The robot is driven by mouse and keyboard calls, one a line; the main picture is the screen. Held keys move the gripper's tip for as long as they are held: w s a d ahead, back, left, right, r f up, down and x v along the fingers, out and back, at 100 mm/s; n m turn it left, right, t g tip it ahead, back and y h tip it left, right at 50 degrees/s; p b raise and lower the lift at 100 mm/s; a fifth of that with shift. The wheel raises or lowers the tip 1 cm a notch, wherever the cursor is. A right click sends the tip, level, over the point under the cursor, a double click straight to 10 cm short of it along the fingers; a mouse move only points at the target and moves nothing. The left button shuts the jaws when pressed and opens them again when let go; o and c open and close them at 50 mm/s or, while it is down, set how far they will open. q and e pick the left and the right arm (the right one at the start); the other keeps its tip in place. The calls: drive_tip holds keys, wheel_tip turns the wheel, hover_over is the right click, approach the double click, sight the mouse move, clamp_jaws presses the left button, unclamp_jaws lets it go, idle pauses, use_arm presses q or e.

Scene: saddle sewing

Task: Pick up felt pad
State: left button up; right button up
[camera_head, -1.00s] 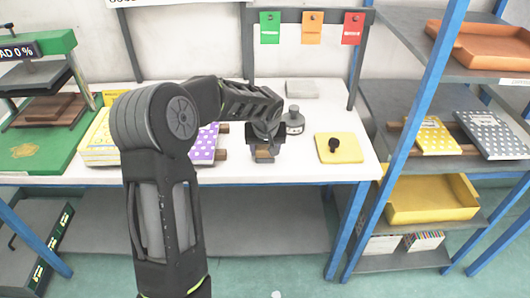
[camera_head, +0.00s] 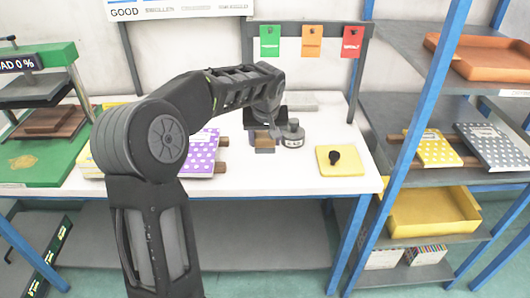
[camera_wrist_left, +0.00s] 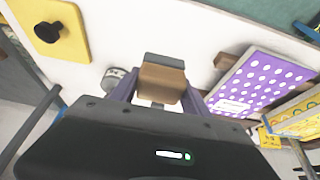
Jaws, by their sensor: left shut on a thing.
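A small brown block with a grey face, which seems to be the felt pad (camera_head: 264,149), is between the fingers of my left gripper (camera_head: 264,136). In the left wrist view the pad (camera_wrist_left: 161,82) shows between both fingers, its grey part at the far end. My left gripper (camera_wrist_left: 160,98) is shut on it. The pad appears over the white table (camera_head: 312,182); whether it is clear of the surface is hard to tell. My right gripper is not in view.
A dark jar (camera_head: 292,134) stands close right of the pad. A yellow board with a black knob (camera_head: 341,164) lies further right, and a purple dotted book (camera_head: 203,152) left. A grey slab (camera_head: 301,101) lies behind. A blue-post shelf (camera_head: 428,95) borders the table's right.

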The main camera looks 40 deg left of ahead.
use_arm(q)
drive_tip(key=shift+r, duration=0.55)
drive_tip(key=o, duration=0.8)
drive_tip(key=c, duration=0.6)
drive_tip(key=shift+o, duration=0.2)
drive_tip(key=s+d+f+m+h, duration=0.1)
drive_tip(key=d+f, duration=0.4)
drive_tip(key=d, duration=0.6)
drive_tip(key=s+d+f+m+t+h, duration=0.1)
drive_tip(key=s+d+f+m, duration=0.2)
drive_tip(key=d, duration=0.9)
wheel_tip(320, 180, down, 2)
drive_tip(key=m, duration=0.3)
drive_tip(key=shift+d+h, duration=0.2)
drive_tip(key=shift+h, duration=0.2)
drive_tip(key=shift+s+a+f, duration=0.1)
